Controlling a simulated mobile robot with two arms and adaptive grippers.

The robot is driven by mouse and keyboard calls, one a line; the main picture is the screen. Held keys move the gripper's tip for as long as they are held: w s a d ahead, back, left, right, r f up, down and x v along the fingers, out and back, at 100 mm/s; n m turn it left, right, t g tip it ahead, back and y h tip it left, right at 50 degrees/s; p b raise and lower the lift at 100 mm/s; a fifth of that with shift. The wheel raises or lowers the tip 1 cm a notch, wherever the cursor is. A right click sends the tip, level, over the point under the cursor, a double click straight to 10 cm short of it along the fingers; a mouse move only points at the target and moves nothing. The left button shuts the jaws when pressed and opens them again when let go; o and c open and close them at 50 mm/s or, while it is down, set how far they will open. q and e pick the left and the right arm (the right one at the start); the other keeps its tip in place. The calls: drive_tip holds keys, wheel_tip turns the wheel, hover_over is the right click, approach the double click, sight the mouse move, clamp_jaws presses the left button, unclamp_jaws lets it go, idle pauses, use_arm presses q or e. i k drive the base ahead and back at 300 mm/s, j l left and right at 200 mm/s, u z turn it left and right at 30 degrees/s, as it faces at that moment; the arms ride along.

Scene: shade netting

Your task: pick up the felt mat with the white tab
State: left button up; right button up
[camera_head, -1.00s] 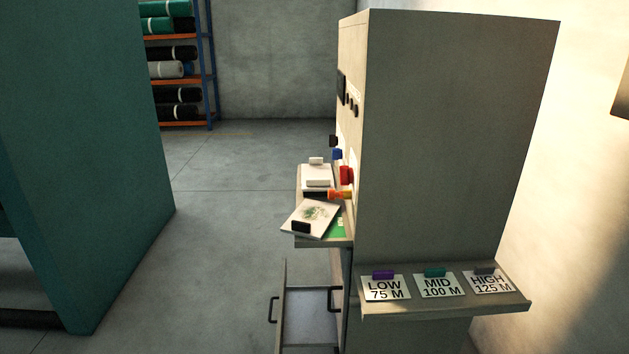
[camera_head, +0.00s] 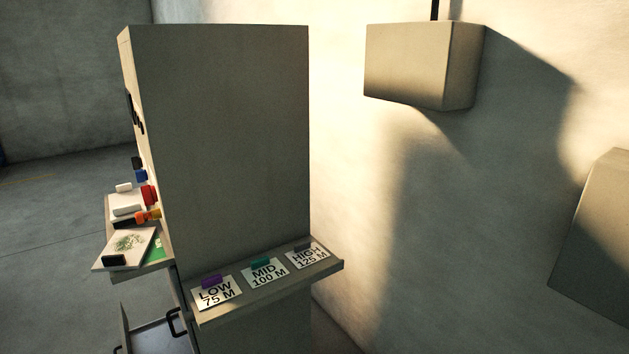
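A small white tab (camera_head: 124,188) stands at the back of the side shelf on the left of the grey cabinet. A pale, flat, block-like thing (camera_head: 127,204) lies just in front of it. I cannot tell whether this is the felt mat. Nearer on the same shelf, a pale sheet with a green speckled pattern (camera_head: 130,244) lies tilted, with a black tab (camera_head: 114,260) at its near edge. Neither of my grippers is in view.
The grey cabinet (camera_head: 225,140) has a front ledge (camera_head: 330,271) with LOW, MID and HIGH cards under coloured tabs. Red and orange parts (camera_head: 149,195) crowd the side shelf. An open drawer (camera_head: 150,335) juts out below. Grey boxes (camera_head: 415,62) project at right. Floor (camera_head: 50,250) at left is clear.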

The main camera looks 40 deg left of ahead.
sight(124, 195)
drive_tip(key=k+j+z, duration=0.15)
drive_tip(key=j, duration=0.25)
drive_tip(key=j+z, duration=0.15)
drive_tip(key=j, duration=0.3)
drive_tip(key=k+j+z, duration=0.15)
drive_tip(key=j, duration=0.2)
drive_tip(key=k+j+z, duration=0.15)
drive_tip(key=j, duration=0.25)
drive_tip(key=k+j+z, duration=0.15)
drive_tip(key=j, duration=0.2)
drive_tip(key=k+j+z, duration=0.15)
drive_tip(key=k+j, duration=0.1)
drive_tip(key=j, duration=0.1)
